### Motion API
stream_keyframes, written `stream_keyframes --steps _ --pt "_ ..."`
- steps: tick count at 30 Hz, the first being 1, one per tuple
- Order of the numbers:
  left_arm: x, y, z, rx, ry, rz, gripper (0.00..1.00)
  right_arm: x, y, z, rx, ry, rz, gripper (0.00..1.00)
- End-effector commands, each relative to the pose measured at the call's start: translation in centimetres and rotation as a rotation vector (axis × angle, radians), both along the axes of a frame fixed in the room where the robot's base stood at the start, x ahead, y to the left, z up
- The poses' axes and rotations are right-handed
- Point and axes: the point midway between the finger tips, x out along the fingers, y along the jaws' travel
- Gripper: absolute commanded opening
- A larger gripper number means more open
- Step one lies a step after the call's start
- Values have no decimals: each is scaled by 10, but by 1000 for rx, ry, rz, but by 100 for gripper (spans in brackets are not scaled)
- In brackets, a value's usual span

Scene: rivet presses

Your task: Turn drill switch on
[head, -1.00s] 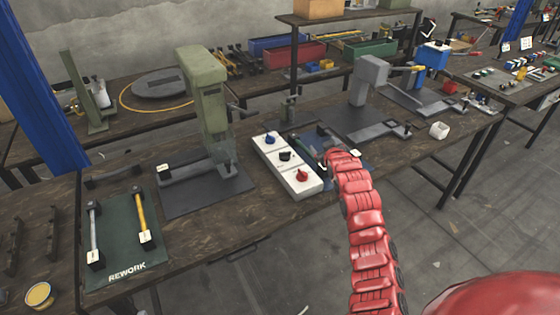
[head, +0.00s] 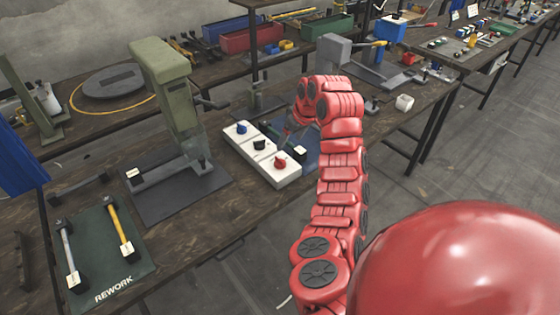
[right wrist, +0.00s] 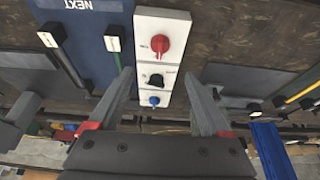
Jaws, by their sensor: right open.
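A white switch box (head: 285,181) lies on the bench with three knobs in a row: blue (head: 242,128), black (head: 259,144) and red (head: 280,163). It also shows in the right wrist view (right wrist: 178,22), with the red knob (right wrist: 160,44) farthest up, the black knob (right wrist: 156,79) in the middle and the blue knob (right wrist: 154,101) lowest. Small labels on it are too blurred to read. My right gripper (right wrist: 158,82) is open and empty, its fingertips apart on either side of the box in that view. My left gripper is out of view.
A green press (head: 175,90) stands left of the box, and a grey press (head: 335,50) stands behind my right arm. A green REWORK mat (head: 105,255) with two handled bars lies at the left. A blue mat (right wrist: 75,40) lies beside the box.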

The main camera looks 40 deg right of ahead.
Motion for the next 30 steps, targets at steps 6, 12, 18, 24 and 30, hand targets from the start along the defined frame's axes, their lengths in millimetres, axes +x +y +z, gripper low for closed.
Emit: stream_keyframes --steps 6,12,18,24,30 --pt "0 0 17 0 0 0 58 19 3 -45 7 5 -1 82" --pt "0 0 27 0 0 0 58 34 4 -85 6 6 -3 82" --pt "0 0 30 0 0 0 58 44 4 -104 5 -2 -3 82" --pt "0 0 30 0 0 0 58 47 4 -112 0 -1 -2 82" --pt "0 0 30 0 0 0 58 47 3 -113 0 0 -2 82"
